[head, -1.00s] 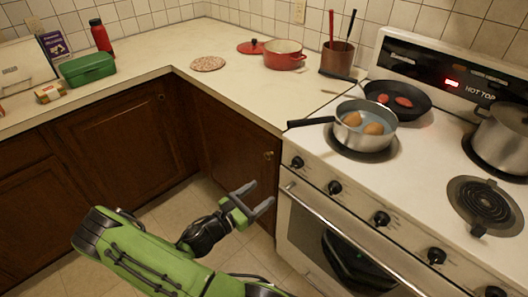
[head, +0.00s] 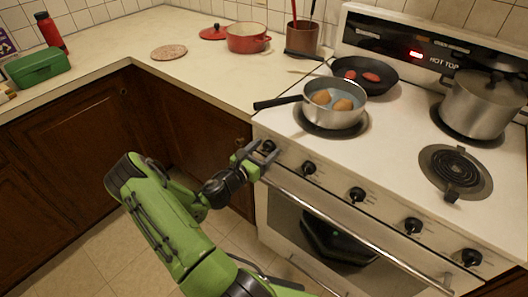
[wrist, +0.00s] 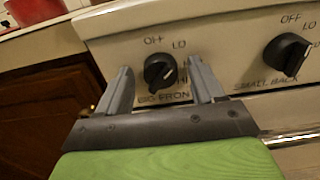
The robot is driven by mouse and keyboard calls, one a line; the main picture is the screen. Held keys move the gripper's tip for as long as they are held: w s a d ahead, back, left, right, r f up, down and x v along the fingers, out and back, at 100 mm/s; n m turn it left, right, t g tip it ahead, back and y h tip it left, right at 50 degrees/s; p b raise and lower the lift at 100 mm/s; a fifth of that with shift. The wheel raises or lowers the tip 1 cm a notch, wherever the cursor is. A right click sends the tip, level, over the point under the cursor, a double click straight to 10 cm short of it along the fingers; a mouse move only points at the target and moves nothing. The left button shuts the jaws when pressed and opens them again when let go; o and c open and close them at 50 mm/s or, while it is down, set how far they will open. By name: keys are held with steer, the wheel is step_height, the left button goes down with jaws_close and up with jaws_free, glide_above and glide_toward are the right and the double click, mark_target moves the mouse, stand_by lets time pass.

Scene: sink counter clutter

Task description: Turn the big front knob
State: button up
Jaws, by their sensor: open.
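The big front knob (wrist: 160,70) is a black dial with a pale pointer mark on the stove's front panel, above a partly covered "BIG FRON" label. In the wrist view its pointer is tilted toward the lower right, toward the "HI" side. My gripper (wrist: 158,88) is open, with one finger on each side of the knob. No clear contact shows. In the head view my gripper (head: 262,150) is at the leftmost knob (head: 268,146) of the panel, which it partly hides.
The small back knob (wrist: 288,54) is just right. More knobs (head: 357,194) continue along the panel above the oven handle (head: 340,225). A saucepan (head: 345,117) with eggs sits above, its handle pointing left over the counter. A dark skillet (head: 385,72) and steel pot (head: 475,110) stand behind.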

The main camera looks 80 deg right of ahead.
steer(key=shift+d, duration=0.1)
steer(key=c, duration=1)
steer(key=shift+m, duration=0.6)
steer(key=o, duration=1)
steer(key=p+v, duration=0.2)
steer(key=v, duration=1.3)
steer(key=shift+a+p, duration=0.3)
steer(key=shift+a, duration=0.1)
